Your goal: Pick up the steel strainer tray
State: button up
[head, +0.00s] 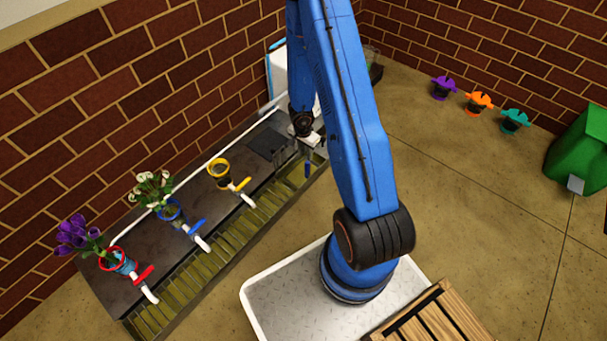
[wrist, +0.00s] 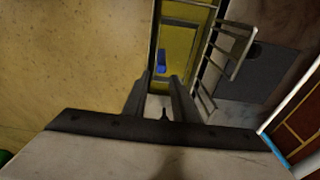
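I cannot identify the steel strainer tray with certainty. A grey barred metal piece (wrist: 237,52) shows right of my fingers in the wrist view, at the edge of the trough; it may be the tray. In the head view its place near the bench's far end is small and partly unclear. In the head view my gripper (head: 308,140) is at the far end of the bench, partly hidden by my arm.
The dark bench (head: 130,285) holds a red-ringed pot with purple flowers (head: 75,235), a blue-ringed pot with white flowers (head: 153,188) and a yellow-ringed pot (head: 219,170). A slatted trough (head: 215,250) runs along its front. A blue piece (wrist: 161,68) is inside the trough. Brick walls stand behind.

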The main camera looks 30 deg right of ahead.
aim_at(308, 169)
jog(key=shift+w+d+f, duration=0.15)
jog(key=shift+d+f, duration=0.15)
jog(key=shift+f, duration=2.1)
jog(key=shift+w+d+f, duration=0.2)
jog(key=shift+d+f, duration=0.05)
jog(key=shift+f, duration=2.2)
jog(key=shift+w+d+f, duration=0.15)
jog(key=shift+d+f, duration=0.15)
jog(key=shift+f, duration=2.1)
grip_shut()
